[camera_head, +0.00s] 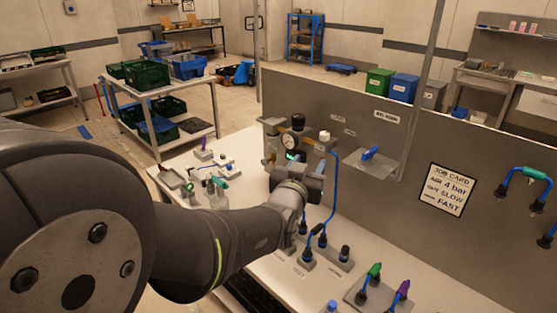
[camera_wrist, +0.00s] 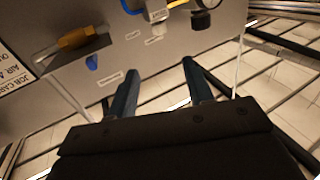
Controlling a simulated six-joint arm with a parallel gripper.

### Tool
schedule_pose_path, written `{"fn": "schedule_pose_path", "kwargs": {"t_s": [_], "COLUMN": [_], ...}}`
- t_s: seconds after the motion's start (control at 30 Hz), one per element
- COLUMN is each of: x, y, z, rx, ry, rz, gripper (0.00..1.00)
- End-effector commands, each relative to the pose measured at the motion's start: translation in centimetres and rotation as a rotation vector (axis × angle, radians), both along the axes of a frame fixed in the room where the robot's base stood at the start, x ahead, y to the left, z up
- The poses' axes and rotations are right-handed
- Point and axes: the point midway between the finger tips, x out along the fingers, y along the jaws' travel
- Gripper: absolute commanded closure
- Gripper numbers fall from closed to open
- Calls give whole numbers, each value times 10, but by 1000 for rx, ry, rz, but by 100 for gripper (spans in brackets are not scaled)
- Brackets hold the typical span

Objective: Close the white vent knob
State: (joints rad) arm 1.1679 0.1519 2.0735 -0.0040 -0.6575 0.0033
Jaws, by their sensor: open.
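A white knob (camera_head: 324,136) stands on top of the grey fitting on the panel bench, to the right of the round gauge, in the head view. A small white part (camera_wrist: 158,15) shows at the top of the wrist view; I cannot tell whether it is the same knob. My gripper (camera_wrist: 156,80) is open, with its two dark blue fingers apart and nothing between them. In the head view, my wrist is in front of and below the fitting, and my fingers cannot be made out. The knob appears apart from my gripper.
A blue hose (camera_head: 333,185) runs down beside my wrist. A grey panel (camera_head: 400,160) carries a blue-handled part (camera_head: 369,153) and a job card (camera_head: 447,189). Coloured connectors (camera_head: 375,271) stand in front.

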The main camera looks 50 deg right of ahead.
Motion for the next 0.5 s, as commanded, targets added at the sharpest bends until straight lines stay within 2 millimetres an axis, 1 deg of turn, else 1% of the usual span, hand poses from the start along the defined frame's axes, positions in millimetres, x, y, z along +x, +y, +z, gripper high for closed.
{"fn": "schedule_pose_path", "kwargs": {"t_s": [0.27, 0.37, 0.5], "x": [4, 12, 28], "y": [0, -1, 0], "z": [2, 6, 14], "rx": [-7, -24, -49], "ry": [-5, -16, -33], "rz": [-7, -30, -100], "gripper": [53, 53, 53]}}
